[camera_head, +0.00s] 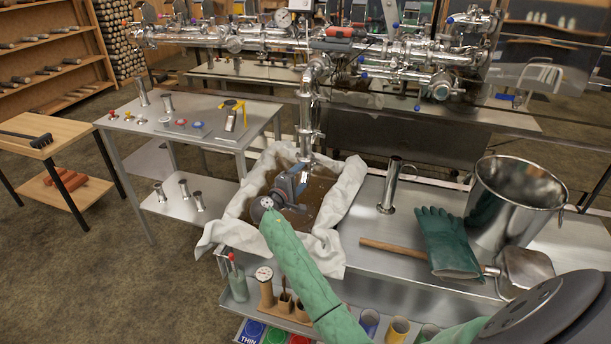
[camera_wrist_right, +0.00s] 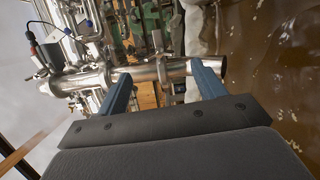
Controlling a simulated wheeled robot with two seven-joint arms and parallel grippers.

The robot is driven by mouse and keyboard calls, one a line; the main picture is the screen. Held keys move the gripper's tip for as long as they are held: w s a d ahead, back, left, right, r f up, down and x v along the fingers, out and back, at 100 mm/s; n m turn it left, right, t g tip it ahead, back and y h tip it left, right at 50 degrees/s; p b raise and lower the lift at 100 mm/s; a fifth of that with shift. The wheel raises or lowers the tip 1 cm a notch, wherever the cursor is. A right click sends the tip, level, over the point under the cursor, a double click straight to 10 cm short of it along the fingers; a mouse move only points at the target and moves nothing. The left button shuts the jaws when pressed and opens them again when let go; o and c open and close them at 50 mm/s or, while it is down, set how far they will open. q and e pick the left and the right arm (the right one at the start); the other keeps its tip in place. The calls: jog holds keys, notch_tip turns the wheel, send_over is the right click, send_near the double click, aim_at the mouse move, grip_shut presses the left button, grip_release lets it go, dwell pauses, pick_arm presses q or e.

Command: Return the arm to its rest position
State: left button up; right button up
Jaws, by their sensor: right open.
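My right gripper (camera_head: 292,187) is open and hangs over a cloth-lined trough of brown liquid (camera_head: 318,200), just below and beside a vertical steel outlet pipe (camera_head: 306,118). My arm reaches to it in a green quilted sleeve. In the right wrist view my two blue fingers (camera_wrist_right: 163,88) stand apart. A steel pipe end (camera_wrist_right: 150,72) shows across the gap between them, and I cannot tell whether it lies between the fingers or beyond them. No object is clearly held. My left gripper is out of view.
White cloth (camera_head: 345,195) drapes over the trough's rim. A steel bench (camera_head: 375,235) on the right carries a green glove (camera_head: 447,240), a steel bucket (camera_head: 515,200), a wooden-handled scoop (camera_head: 392,248) and an upright steel cylinder (camera_head: 391,185). A tool rack (camera_head: 262,308) sits below. Valved piping runs overhead.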

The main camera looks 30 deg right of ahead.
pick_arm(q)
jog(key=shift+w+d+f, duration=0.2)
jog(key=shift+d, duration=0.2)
pick_arm(e)
jog(key=shift+v, duration=0.95)
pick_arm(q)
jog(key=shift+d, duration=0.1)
